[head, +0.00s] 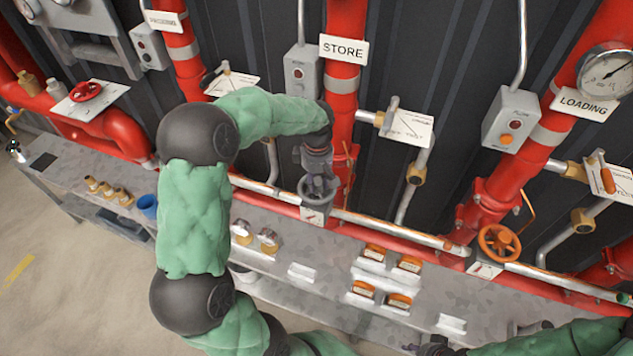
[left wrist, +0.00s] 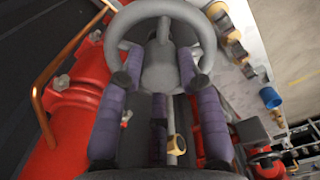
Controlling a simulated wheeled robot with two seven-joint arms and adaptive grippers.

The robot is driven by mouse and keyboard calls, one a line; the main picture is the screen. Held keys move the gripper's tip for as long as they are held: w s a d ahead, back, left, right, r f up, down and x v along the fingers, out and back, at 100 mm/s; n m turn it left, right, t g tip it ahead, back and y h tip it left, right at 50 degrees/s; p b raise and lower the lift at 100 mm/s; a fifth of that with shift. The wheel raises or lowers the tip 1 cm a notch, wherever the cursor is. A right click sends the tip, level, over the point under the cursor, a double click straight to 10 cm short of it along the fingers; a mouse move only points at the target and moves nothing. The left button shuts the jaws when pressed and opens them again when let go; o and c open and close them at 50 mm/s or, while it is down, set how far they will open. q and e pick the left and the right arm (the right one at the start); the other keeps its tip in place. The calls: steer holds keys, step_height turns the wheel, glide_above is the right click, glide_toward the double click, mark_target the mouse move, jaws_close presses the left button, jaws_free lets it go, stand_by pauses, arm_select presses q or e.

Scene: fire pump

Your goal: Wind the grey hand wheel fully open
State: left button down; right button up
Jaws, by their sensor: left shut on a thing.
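The grey hand wheel (head: 316,196) sits under the STORE pipe, at the rail behind the bench. In the left wrist view the wheel (left wrist: 160,14) shows as a grey ring with a hub and spokes. My left gripper (head: 317,176) points down onto it from above. In the left wrist view the purple-padded fingers of my left gripper (left wrist: 163,78) lie on either side of the wheel's middle and are shut on it. The fingers hide part of the wheel. My right gripper (head: 436,347) shows only in part at the bottom edge; its jaws are unclear.
An orange hand wheel (head: 498,242) is on the right under the LOADING pipe. A red hand wheel (head: 85,92) is at the far left. The bench (head: 330,254) holds orange-topped switches (head: 374,252), brass fittings (head: 268,238) and a blue cup (head: 148,205). Red pipes stand close around my left arm.

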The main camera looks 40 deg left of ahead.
arm_select(q)
steer(key=n, duration=0.4)
steer(key=shift+d+f+b, duration=0.1)
steer(key=shift+d+b, duration=0.05)
steer(key=shift+b, duration=0.2)
steer(key=n, duration=0.2)
steer(key=shift+w+f+n+b, duration=0.1)
steer(key=shift+n+b, duration=0.2)
steer(key=shift+b, duration=0.05)
steer(key=n+b, duration=0.1)
steer(key=n, duration=0.4)
